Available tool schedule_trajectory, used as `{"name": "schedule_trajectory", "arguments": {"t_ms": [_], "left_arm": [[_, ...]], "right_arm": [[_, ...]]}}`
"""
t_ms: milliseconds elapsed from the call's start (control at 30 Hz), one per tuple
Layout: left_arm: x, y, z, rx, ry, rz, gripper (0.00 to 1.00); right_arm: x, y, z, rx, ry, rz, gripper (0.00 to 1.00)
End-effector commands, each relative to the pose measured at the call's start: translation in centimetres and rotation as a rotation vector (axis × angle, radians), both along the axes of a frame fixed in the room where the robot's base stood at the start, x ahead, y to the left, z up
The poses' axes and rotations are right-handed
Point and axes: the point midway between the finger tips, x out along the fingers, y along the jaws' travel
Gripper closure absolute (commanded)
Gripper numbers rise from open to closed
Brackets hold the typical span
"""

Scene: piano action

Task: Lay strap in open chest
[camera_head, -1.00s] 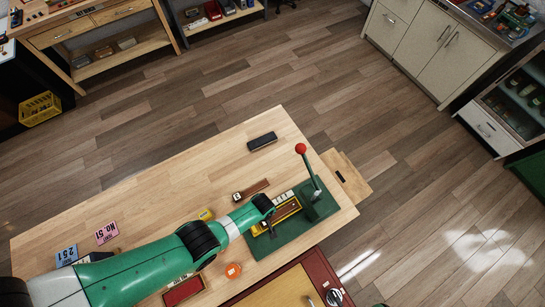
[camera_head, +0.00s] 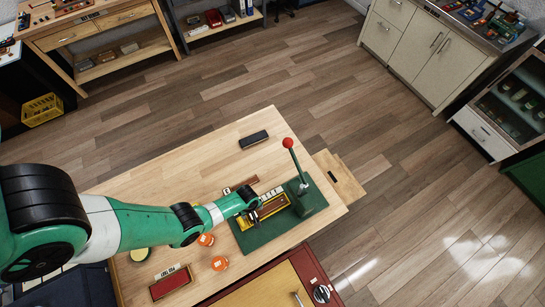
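My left arm comes in from the left across the wooden table (camera_head: 190,150). My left gripper (camera_head: 257,200) is at the left end of a yellow tray-like fixture (camera_head: 275,207) on a green base (camera_head: 250,238). It is too small and dark to tell if its fingers are open or shut. A thin brown strip (camera_head: 243,184), perhaps the strap, lies just behind the gripper. A dark red box (camera_head: 171,284) with a white label is at the front left; a red-framed cabinet (camera_head: 312,270) with a wooden top stands at the front. I cannot tell which is the chest. My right gripper is not in view.
A lever with a red knob (camera_head: 288,143) rises from the green base. A black block (camera_head: 253,139) lies at the back of the table. Orange round pieces (camera_head: 219,263) are near the front. A small wooden board (camera_head: 340,178) is at the right edge. The table's back left is clear.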

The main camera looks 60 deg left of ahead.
Motion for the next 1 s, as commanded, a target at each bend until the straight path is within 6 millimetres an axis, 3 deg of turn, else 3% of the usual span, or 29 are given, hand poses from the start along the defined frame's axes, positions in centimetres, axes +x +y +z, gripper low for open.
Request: {"name": "schedule_trajectory", "arguments": {"t_ms": [100,433,700,967,1000], "left_arm": [[-0.1,0.1,-2.1,0.000,0.000,0.003,0.15],[-0.1,0.0,-3.1,0.000,0.000,0.001,0.15],[0.0,0.1,-7.4,0.000,0.000,0.001,0.15],[0.0,0.1,-7.3,0.000,0.000,0.001,0.15],[0.0,0.1,-7.3,0.000,0.000,0.001,0.19]], "right_arm": [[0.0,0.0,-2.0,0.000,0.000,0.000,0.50],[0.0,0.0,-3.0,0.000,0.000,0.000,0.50],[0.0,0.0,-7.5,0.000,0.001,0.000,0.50],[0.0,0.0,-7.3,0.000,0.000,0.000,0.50],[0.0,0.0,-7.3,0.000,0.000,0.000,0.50]]}}
